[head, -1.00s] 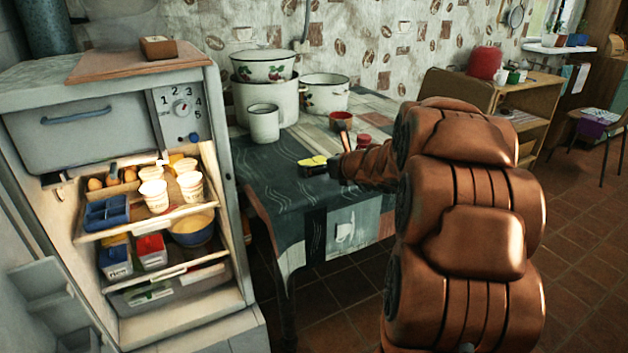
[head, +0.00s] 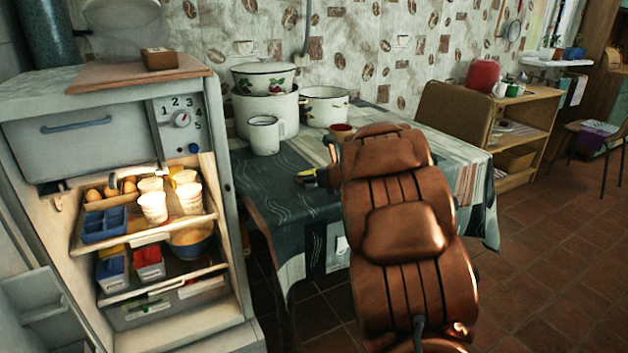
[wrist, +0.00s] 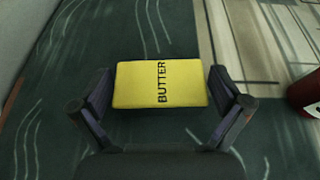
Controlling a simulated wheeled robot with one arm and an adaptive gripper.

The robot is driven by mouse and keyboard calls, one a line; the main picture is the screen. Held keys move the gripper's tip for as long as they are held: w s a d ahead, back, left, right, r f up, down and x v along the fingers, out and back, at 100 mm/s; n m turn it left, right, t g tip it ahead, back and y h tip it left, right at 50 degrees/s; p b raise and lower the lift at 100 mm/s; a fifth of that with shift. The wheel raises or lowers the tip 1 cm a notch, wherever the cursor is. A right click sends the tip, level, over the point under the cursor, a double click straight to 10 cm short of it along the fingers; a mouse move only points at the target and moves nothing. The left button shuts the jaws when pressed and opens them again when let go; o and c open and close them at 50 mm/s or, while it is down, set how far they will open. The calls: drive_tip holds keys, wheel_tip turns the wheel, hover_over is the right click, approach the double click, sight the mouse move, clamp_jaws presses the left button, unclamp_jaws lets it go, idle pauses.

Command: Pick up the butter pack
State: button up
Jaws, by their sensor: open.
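The butter pack (wrist: 135,84) is a yellow block with "BUTTER" in dark letters. In the wrist view it lies on the dark green patterned tablecloth. My gripper (wrist: 162,103) is open, with one dark finger at each short end of the pack and gaps still showing beside it. In the head view, my arm hides most of the gripper and pack; a small bit of yellow (head: 306,173) shows at the arm's left edge on the table.
A red object (wrist: 306,95) stands right of the pack in the wrist view. On the table (head: 270,190) are a white mug (head: 264,136), enamel pots (head: 325,107) and a small red-brown cup (head: 341,131). An open fridge (head: 110,130) stands at left.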

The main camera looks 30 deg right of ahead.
drive_tip(key=shift+w, duration=0.25)
drive_tip(key=c, duration=1.1)
drive_tip(key=shift+o, duration=0.2)
